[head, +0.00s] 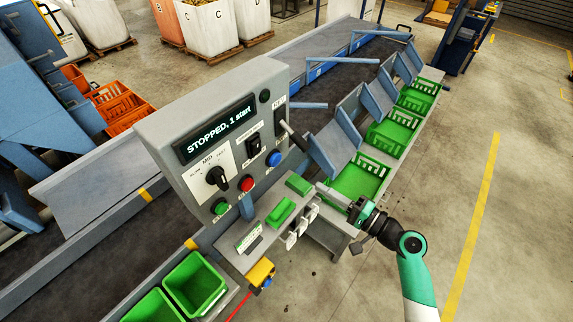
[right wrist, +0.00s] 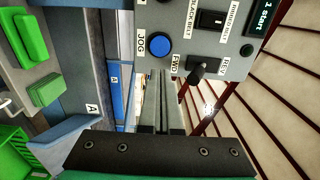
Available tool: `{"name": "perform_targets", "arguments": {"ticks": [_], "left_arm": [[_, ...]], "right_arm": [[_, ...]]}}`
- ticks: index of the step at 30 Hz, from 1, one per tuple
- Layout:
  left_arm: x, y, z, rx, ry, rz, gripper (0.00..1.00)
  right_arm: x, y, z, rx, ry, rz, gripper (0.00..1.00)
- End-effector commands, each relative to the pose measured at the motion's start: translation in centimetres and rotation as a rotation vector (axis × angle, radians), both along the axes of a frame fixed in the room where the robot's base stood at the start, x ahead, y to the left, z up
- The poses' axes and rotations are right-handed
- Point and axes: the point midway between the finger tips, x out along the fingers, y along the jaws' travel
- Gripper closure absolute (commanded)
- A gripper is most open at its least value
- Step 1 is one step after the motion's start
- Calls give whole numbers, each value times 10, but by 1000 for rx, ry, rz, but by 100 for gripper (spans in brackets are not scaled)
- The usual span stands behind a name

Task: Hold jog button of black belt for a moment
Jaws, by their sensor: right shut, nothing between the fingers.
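The blue jog button (head: 273,159) sits low on the right side of the grey control box (head: 160,130). In the right wrist view the button (right wrist: 159,47), with a JOG label beside it, stands just beyond my fingertips. My right gripper (head: 320,188) is shut and empty, to the lower right of the button and apart from it. In the right wrist view its fingers (right wrist: 160,75) point towards the panel. The black belt (head: 335,80) runs behind the box. The display (head: 220,130) reads "STOPPED, 1 start". My left gripper is not in view.
The panel also carries a red button (head: 246,183), a green button (head: 220,207), a black knob (head: 215,176), a rocker switch (right wrist: 212,18) and a FWD/REV lever (right wrist: 205,68). A shelf (head: 232,262) with green blocks lies below. Green crates (head: 358,182) stand to the right.

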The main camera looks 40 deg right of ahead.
Motion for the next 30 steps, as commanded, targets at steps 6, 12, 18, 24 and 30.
{"name": "perform_targets", "arguments": {"ticks": [6, 12, 18, 24, 30], "left_arm": [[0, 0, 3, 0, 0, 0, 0], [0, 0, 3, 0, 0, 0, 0], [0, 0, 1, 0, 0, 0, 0], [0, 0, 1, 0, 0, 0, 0], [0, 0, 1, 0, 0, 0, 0]], "right_arm": [[42, 7, 2, -1, -2, 7, 100], [86, 11, 2, -2, -2, 5, 100], [118, 14, 1, -1, -2, 3, 100], [128, 14, 1, -1, -2, 1, 100], [128, 14, 1, -1, -2, 1, 100]]}}
